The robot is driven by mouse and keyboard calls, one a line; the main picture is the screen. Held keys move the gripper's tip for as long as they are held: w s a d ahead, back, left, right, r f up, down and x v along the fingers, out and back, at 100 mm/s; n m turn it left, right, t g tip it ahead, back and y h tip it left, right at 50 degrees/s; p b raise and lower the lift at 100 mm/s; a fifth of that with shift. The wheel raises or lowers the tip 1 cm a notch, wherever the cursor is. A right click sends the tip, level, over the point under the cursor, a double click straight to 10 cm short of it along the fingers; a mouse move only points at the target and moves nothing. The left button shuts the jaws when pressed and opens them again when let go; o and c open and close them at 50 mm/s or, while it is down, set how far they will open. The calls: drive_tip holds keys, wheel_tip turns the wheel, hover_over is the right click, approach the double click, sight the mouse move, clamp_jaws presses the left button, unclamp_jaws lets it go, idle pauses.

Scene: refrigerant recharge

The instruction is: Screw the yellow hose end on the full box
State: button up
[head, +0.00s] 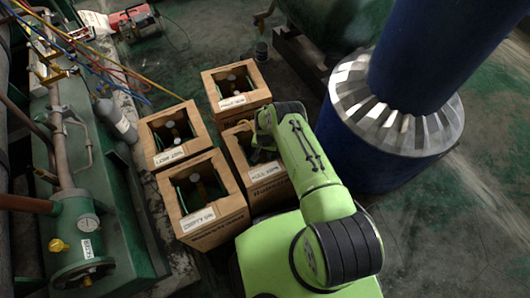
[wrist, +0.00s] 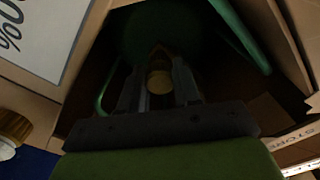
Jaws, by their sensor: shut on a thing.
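Several open cardboard boxes with dark cylinders inside stand on the floor in the head view: back (head: 237,101), left (head: 157,160), front (head: 241,214) and right (head: 272,187). My gripper (wrist: 160,85) reaches down into the right box. Its fingers are shut on a round brass cap or fitting (wrist: 159,81) above a dark green cylinder top. My arm partly hides that box in the head view. The yellow hose (head: 150,82) hangs from the machine at upper left; its end is hard to make out.
The green machine (head: 88,235) with pipes and a gauge fills the left side. A grey bottle (head: 116,121) stands between it and the boxes. A blue column (head: 355,150) stands at right. A second brass cap (wrist: 13,127) shows at left in the wrist view.

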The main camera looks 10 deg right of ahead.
drive_tip(key=shift+f+m, duration=0.1)
drive_tip(key=shift+m, duration=0.9)
drive_tip(key=o, duration=1.1)
wheel_tip(320, 180, up, 16)
drive_tip(key=p, duration=0.6)
drive_tip(key=shift+f, duration=0.1)
